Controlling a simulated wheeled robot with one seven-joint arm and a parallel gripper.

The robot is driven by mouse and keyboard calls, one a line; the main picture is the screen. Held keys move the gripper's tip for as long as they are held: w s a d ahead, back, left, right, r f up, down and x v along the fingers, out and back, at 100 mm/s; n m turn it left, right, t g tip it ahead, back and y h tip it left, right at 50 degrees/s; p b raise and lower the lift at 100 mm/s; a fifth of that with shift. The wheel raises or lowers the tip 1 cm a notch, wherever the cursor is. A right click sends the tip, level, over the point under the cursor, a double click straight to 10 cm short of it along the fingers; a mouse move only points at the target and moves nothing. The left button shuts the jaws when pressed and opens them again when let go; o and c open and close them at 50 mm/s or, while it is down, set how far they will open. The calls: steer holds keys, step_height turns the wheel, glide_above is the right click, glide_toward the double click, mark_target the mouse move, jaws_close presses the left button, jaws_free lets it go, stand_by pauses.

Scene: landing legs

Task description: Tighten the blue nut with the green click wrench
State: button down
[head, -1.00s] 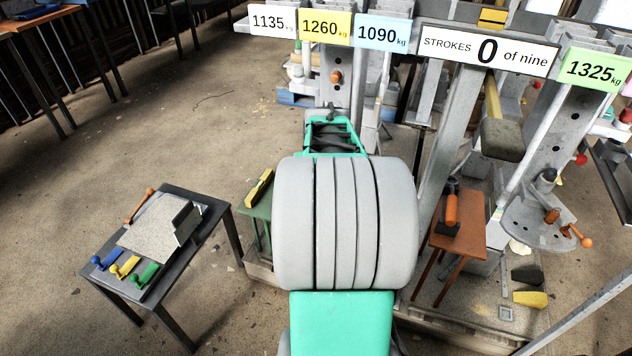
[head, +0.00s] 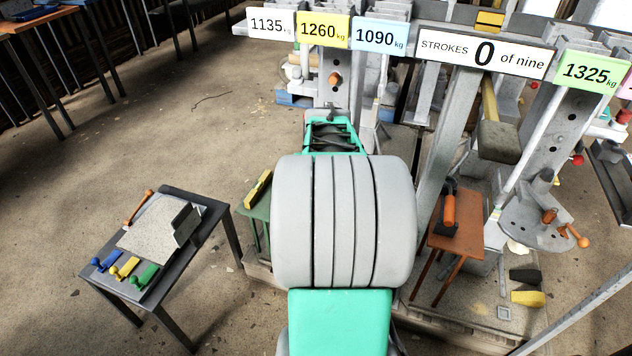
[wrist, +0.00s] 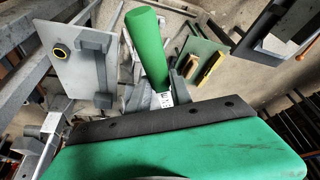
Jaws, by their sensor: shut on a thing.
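In the wrist view a green cylindrical handle (wrist: 146,45), which looks like the green click wrench, stands up from my gripper (wrist: 158,92). My gripper is shut on it. A small white marked strip shows at the handle's lower end, too small to read. The wrench's working end is not clearly visible. In the head view my own arm hides the gripper and the wrench. I cannot make out the blue nut in either view.
A sign (head: 485,52) reads strokes 0 of nine. A dark side table (head: 215,215) at left holds blue, yellow and green small tools (head: 145,276). A brown stool (head: 463,235) with an orange-handled item stands right.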

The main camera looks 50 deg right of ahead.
steer(key=shift+r+p, duration=0.9)
steer(key=shift+p, duration=0.1)
stand_by(2.1)
steer(key=shift+r+p, duration=1.5)
steer(key=shift+r, duration=0.55)
